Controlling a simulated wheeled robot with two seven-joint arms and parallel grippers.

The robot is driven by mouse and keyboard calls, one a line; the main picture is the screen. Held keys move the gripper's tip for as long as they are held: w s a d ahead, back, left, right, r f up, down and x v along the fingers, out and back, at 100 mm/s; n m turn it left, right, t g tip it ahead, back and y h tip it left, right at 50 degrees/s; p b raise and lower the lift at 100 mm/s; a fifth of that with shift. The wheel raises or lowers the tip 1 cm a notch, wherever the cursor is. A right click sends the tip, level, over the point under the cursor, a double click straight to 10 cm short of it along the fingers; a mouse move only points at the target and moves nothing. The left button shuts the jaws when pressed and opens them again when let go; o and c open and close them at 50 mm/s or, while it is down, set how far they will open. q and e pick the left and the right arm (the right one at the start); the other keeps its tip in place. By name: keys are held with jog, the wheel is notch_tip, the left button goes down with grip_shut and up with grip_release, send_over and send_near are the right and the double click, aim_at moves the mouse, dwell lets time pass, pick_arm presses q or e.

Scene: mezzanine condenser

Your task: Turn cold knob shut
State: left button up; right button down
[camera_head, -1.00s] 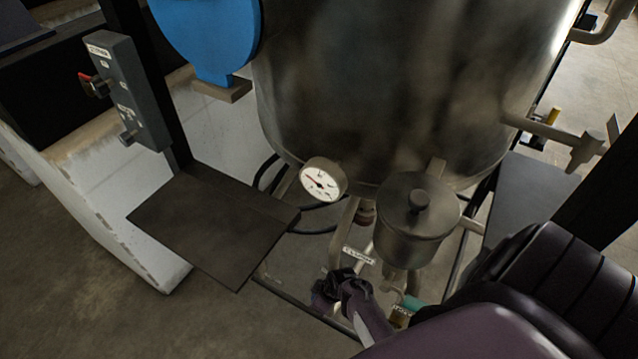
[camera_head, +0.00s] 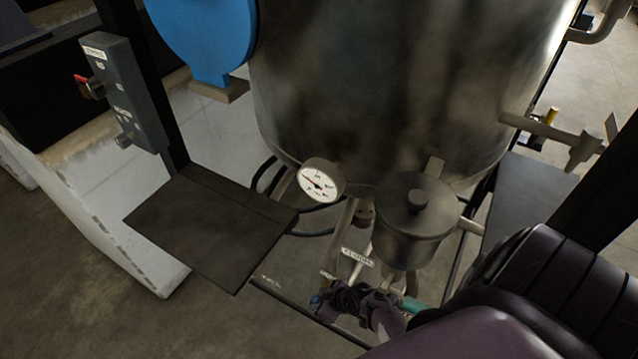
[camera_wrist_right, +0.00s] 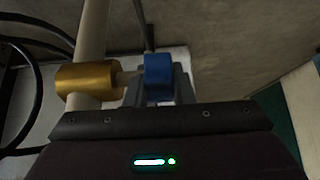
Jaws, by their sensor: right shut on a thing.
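The cold knob is the blue knob (camera_wrist_right: 158,78) in the right wrist view, beside a brass valve body (camera_wrist_right: 85,80) on a pale pipe. My right gripper (camera_wrist_right: 160,88) is shut on the blue knob, with its fingers on either side of it. In the head view my right gripper (camera_head: 338,298) is low at the bottom centre, under the small lidded pot. A little blue shows at its left side there, and the rest of the knob is hidden by the gripper. My left gripper is not in view.
A steel tank (camera_head: 375,85) stands behind, with a dial gauge (camera_head: 320,179) and a lidded pot (camera_head: 416,220) close above my right gripper. A dark flat plate (camera_head: 212,225) is at left. A grey switch box (camera_head: 124,95) stands at upper left. A teal part (camera_head: 412,305) sits right of the gripper.

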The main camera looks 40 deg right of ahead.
jog(key=c, duration=1.2)
grip_release()
jog(key=shift+c, duration=0.2)
jog(key=shift+s+d+r, duration=0.2)
jog(key=shift+s+r, duration=0.2)
jog(key=s+d+b, duration=0.1)
jog(key=s+d, duration=0.3)
jog(key=s, duration=0.7)
jog(key=shift+d, duration=0.3)
